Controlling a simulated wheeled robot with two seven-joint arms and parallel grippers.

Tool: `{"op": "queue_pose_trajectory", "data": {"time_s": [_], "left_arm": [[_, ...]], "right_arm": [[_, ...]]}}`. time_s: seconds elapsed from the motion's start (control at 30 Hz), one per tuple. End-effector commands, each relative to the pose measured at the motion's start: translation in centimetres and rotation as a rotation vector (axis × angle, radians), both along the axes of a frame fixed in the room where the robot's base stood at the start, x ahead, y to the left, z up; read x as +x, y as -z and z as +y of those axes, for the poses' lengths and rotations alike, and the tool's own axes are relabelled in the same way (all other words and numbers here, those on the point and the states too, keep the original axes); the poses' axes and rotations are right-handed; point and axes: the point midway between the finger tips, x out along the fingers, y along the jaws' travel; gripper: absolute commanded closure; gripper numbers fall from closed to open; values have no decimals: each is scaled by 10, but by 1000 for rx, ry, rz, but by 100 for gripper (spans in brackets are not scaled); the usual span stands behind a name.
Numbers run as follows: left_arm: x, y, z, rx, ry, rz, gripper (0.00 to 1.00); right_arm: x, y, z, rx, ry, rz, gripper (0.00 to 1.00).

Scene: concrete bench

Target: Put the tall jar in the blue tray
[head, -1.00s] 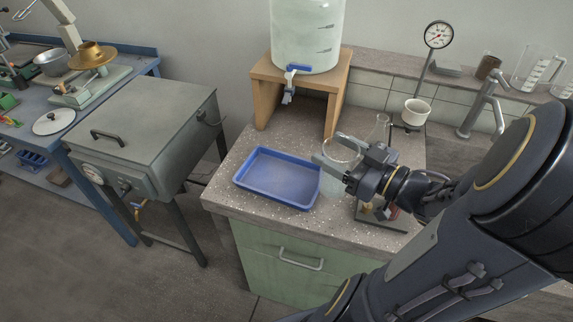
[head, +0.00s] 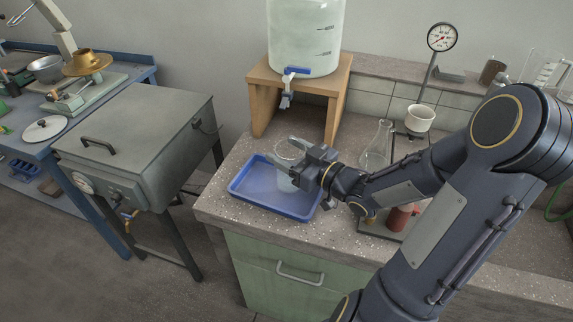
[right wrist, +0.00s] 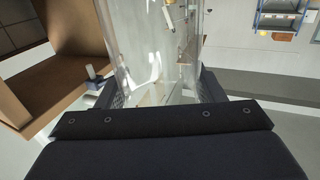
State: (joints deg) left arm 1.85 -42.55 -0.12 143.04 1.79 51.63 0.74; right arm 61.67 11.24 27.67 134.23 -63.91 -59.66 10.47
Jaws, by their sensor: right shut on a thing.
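The tall jar (head: 286,181) is clear glass and stands upright between the fingers of my right gripper (head: 291,154). In the head view it is over the right part of the blue tray (head: 246,199); I cannot tell whether its base touches the tray floor. The right wrist view shows the glass wall of the jar (right wrist: 152,45) close up between the two dark fingers. The gripper is shut on the jar. The blue tray is a shallow rectangle near the bench's left end, with no other thing seen in it. My left gripper is not in view.
A wooden stand (head: 262,105) with a large water container (head: 306,35) is behind the tray. A conical flask (head: 376,146) and a stand with a white cup (head: 419,118) are to the right. A grey metal box (head: 138,140) stands left, beyond a gap.

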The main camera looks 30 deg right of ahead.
Motion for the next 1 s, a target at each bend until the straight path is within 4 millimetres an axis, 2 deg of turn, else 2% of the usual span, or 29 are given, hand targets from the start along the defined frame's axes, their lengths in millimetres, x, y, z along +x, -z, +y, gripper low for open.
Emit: {"op": "queue_pose_trajectory", "data": {"time_s": [0.1, 0.23, 0.67, 0.7, 0.83, 1.0], "left_arm": [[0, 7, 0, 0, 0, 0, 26], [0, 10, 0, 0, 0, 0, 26], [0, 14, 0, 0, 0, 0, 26], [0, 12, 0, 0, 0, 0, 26], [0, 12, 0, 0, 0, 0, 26], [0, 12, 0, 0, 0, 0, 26]], "right_arm": [[4, 19, 1, 5, -1, 3, 81], [4, 33, 1, 3, -1, 1, 81], [4, 39, 1, 0, -1, -1, 81], [4, 38, 1, 0, -1, 0, 33], [4, 38, 1, 0, -1, 1, 16], [4, 38, 1, 0, -1, 0, 16]]}}
